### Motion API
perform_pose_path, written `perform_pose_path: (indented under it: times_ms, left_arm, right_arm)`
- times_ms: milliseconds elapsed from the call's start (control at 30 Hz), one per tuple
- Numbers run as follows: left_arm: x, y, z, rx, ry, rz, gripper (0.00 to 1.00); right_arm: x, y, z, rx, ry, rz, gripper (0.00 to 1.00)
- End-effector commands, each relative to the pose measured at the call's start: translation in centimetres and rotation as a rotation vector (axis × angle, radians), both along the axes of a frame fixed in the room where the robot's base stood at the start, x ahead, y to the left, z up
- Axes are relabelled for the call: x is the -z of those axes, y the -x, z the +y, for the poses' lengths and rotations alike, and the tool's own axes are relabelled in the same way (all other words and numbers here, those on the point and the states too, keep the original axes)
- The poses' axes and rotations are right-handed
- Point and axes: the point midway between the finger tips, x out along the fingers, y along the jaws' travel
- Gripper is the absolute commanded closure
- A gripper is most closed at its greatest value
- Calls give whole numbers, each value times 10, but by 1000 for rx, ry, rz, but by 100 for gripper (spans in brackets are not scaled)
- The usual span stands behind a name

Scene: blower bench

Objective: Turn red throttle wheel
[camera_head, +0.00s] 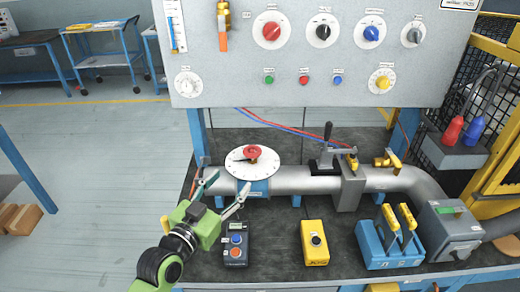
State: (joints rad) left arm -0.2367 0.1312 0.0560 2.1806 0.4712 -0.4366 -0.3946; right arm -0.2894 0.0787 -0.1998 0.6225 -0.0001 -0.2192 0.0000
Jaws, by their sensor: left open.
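The red throttle wheel (254,151) is a small red hub at the middle of a round white dial plate (266,169) on top of the grey pipe. A dark pointer reaches left from the hub. My left gripper (229,184) comes in from the lower left, with its two fingers spread open and empty. Its tips are in front of and to the left of the wheel, near the dial's lower left edge. They look apart from the wheel. My right gripper is not in view.
The grey pipe (302,181) runs across the bench, with a clamp lever (328,155) and a yellow valve (388,159) to the right. Button boxes (236,246) (314,243) stand in front. A panel with knobs (330,80) rises behind.

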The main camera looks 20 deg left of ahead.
Motion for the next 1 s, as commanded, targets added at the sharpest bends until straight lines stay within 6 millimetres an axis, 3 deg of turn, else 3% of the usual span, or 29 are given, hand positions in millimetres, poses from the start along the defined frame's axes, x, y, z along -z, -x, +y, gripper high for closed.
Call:
perform_pose_path:
  times_ms: [267,500,800,1000]
  left_arm:
    - [-12,-10,-1,4,110,-29,45]
    - [-13,-53,-8,5,108,-28,45]
    - [-11,-110,-19,5,105,-26,45]
    - [-9,-130,-22,4,104,-26,45]
  right_arm:
    - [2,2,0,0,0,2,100]
    - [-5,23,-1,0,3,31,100]
    - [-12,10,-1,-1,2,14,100]
    - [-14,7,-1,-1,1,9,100]
